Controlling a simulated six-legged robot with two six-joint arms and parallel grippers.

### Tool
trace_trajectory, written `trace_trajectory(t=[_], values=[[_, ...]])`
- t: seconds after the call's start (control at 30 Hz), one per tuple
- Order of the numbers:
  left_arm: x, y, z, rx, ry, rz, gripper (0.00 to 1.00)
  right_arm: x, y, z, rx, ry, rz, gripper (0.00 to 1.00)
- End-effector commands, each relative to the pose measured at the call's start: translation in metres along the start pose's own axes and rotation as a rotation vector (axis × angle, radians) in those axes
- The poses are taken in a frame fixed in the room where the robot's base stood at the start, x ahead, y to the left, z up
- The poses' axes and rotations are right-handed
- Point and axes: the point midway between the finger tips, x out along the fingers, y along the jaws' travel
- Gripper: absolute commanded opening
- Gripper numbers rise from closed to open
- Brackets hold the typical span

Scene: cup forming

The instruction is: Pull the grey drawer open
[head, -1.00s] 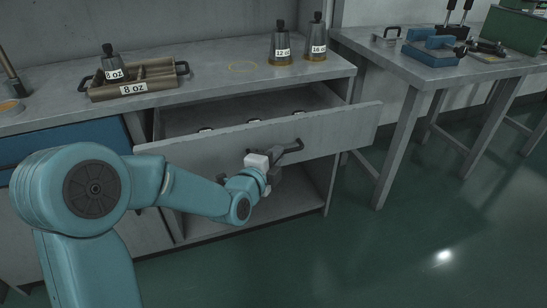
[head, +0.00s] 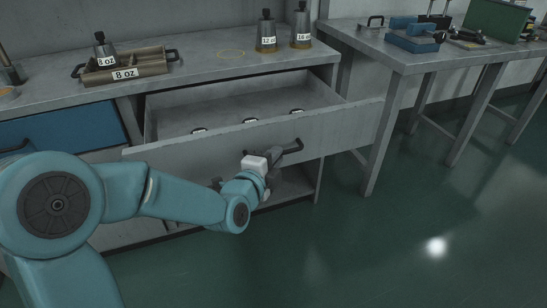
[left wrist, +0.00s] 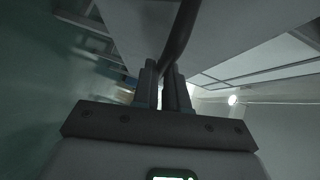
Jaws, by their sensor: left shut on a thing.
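The grey drawer (head: 330,140) stands well out from the bench, and its inside shows from above. Several small dark items with pale tops lie on its floor. The dark bar handle (head: 291,148) is on the drawer front. My left gripper (head: 275,161) is at the handle's left part and shut on it. In the left wrist view the two fingers (left wrist: 163,84) close around the dark handle bar (left wrist: 182,30). My right gripper is not in view.
A tray (head: 126,66) labelled 8 oz and conical weights (head: 266,34) stand on the bench top. A blue drawer (head: 60,138) is shut at left. A second table (head: 385,50) stands at right. Green floor (head: 400,240) is clear in front.

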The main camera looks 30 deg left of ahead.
Motion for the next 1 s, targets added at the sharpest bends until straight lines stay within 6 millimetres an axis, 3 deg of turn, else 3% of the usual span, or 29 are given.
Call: trace_trajectory(t=[0.37,0.4,0.43,0.47,1.0], values=[[-0.0003,0.003,0.0002,-0.002,-0.002,0.008,0.0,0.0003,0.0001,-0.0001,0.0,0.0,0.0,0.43],[-0.0004,0.003,0.0001,-0.002,-0.002,0.008,0.25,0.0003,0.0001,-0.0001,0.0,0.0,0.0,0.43],[-0.0005,0.0029,-0.0001,-0.002,-0.002,0.007,0.35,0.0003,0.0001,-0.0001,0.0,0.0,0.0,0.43],[-0.0006,0.0027,-0.0002,-0.002,-0.002,0.007,0.38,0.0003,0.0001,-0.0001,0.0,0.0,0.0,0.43],[-0.002,-0.0002,-0.0008,-0.001,0.001,0.002,0.38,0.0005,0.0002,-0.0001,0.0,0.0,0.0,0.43]])
